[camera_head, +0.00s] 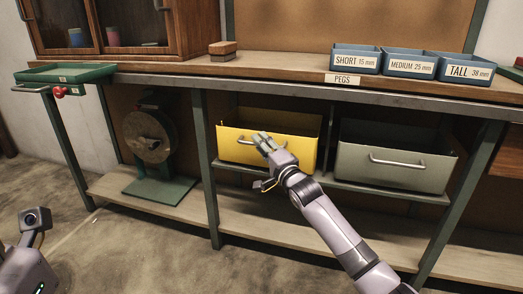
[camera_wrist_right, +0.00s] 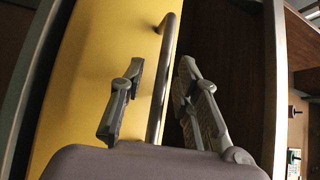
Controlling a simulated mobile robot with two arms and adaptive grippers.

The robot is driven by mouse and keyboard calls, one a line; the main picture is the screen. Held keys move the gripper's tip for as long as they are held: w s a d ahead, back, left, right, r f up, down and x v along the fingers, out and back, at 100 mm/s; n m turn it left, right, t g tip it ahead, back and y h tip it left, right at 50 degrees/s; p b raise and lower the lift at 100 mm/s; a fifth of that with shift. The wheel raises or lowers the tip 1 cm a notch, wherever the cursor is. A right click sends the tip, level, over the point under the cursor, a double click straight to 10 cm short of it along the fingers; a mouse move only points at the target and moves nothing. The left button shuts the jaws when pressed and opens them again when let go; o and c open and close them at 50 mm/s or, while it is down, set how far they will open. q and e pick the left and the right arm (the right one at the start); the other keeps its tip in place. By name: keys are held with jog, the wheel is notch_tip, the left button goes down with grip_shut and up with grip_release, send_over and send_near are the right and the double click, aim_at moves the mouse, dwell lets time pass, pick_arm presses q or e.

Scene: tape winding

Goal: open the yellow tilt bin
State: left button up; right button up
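The yellow tilt bin (camera_head: 297,150) hangs under the bench, left of a grey bin. Its front leans outward a little and a dark gap shows above its top edge. Its metal bar handle (camera_head: 240,142) is partly covered by my right gripper (camera_head: 262,138). In the right wrist view, my right gripper (camera_wrist_right: 161,85) is open, with one finger on each side of the handle (camera_wrist_right: 168,50). Gaps show between handle and fingers. The bin's yellow front (camera_wrist_right: 85,85) is behind the left finger. Part of my left arm shows at lower left; its fingers are out of view.
The grey bin (camera_head: 385,180) hangs close on the right. A green bench leg (camera_head: 205,165) stands left of the yellow bin. A round machine on a green base (camera_head: 160,190) sits on the lower shelf. Blue peg boxes (camera_head: 408,67) and a green tray (camera_head: 65,73) are on top.

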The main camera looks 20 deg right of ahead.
jog(key=shift+w, duration=0.2)
grip_shut()
dwell(0.3)
dwell(0.5)
